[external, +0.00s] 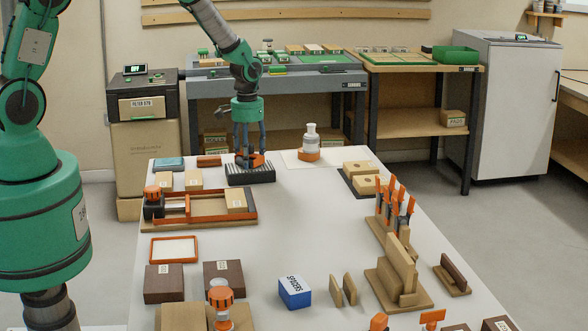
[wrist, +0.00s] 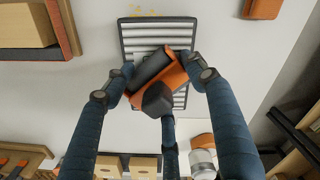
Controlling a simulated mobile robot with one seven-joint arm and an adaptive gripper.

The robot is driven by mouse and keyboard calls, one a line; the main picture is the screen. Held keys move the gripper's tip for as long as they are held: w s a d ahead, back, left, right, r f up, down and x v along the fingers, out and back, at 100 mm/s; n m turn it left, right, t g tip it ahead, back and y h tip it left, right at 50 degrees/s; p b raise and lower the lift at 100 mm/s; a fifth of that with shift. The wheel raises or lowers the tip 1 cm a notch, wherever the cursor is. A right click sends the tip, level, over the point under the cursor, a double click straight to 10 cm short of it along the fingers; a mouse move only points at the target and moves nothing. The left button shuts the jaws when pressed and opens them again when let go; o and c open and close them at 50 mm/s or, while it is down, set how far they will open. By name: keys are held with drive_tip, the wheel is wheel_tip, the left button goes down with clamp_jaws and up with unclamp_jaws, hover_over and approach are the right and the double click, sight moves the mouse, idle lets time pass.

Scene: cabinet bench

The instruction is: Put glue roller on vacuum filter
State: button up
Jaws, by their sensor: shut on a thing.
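My gripper (external: 249,152) has blue fingers closed around the glue roller (external: 256,158), an orange body with a dark roller. In the wrist view the glue roller (wrist: 178,77) sits between the fingertips of my gripper (wrist: 165,84), tilted across a dark slatted rack (wrist: 180,27). In the external view the rack (external: 250,177) is directly below it; I cannot tell whether they touch. A clear flask with an orange base (external: 310,143) stands right of the rack and is partly in the wrist view (wrist: 203,158). No readable label shows which thing is the vacuum filter.
A wooden, orange-edged press (external: 200,222) lies in front of the rack. A small orange block (external: 209,161) is left of it. Wooden blocks on a dark tray (external: 358,168) stand at the right. Clear table surface lies between the rack and the tool stand (external: 390,222).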

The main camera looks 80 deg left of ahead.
drive_tip(key=shift+f, duration=0.25)
drive_tip(key=shift+f, duration=0.1)
drive_tip(key=shift+c, duration=0.7)
drive_tip(key=o, duration=1.3)
drive_tip(key=shift+o, duration=0.2)
wheel_tip(320, 180, up, 13)
drive_tip(key=shift+f+p, duration=0.1)
drive_tip(key=shift+p, duration=0.6)
